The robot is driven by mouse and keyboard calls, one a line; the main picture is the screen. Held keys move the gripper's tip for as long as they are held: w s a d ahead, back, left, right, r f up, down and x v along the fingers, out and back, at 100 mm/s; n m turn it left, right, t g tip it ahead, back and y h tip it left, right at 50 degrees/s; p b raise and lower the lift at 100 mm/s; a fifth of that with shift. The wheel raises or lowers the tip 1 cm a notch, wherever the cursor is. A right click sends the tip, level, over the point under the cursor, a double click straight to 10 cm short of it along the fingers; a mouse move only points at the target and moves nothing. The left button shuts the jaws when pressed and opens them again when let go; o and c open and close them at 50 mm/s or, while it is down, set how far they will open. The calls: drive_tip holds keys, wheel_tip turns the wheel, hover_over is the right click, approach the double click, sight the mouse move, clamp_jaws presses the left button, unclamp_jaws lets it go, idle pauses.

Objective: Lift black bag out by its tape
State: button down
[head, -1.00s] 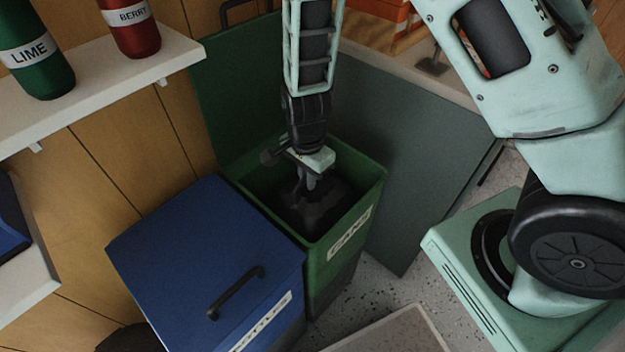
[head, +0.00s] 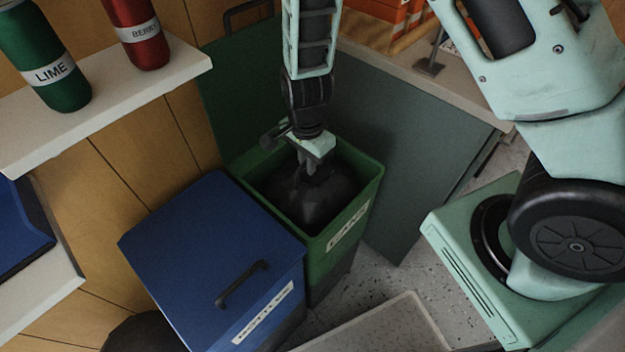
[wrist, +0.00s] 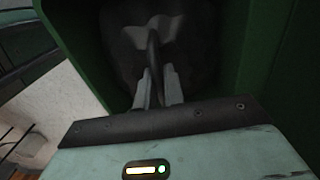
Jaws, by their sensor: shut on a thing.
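The black bag (head: 318,200) sits inside the green bin (head: 345,215) labelled CANS, its top below the rim. My gripper (head: 309,172) points down into the bin and is shut at the top of the bag. In the wrist view the two fingers of my gripper (wrist: 157,88) close on a dark strip, which looks like the bag's tape (wrist: 153,50). The black bag (wrist: 185,60) fills the bin behind the fingers. The bag's lower part is hidden inside the bin.
The bin's green lid (head: 232,110) stands open at the back. A blue bin (head: 215,250) with a closed, handled lid stands close at left. A shelf (head: 150,90) holds a green LIME bottle (head: 50,65) and a red BERRY bottle (head: 138,35). A grey panel (head: 400,150) stands right.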

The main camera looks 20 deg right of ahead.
drive_tip(key=shift+r+p, duration=4.1)
drive_tip(key=shift+r, duration=0.35)
wheel_tip(320, 180, up, 9)
drive_tip(key=p, duration=0.8)
drive_tip(key=shift+p, duration=0.3)
wheel_tip(320, 180, up, 9)
drive_tip(key=p, duration=0.8)
drive_tip(key=shift+p, duration=0.35)
drive_tip(key=shift+s, duration=0.1)
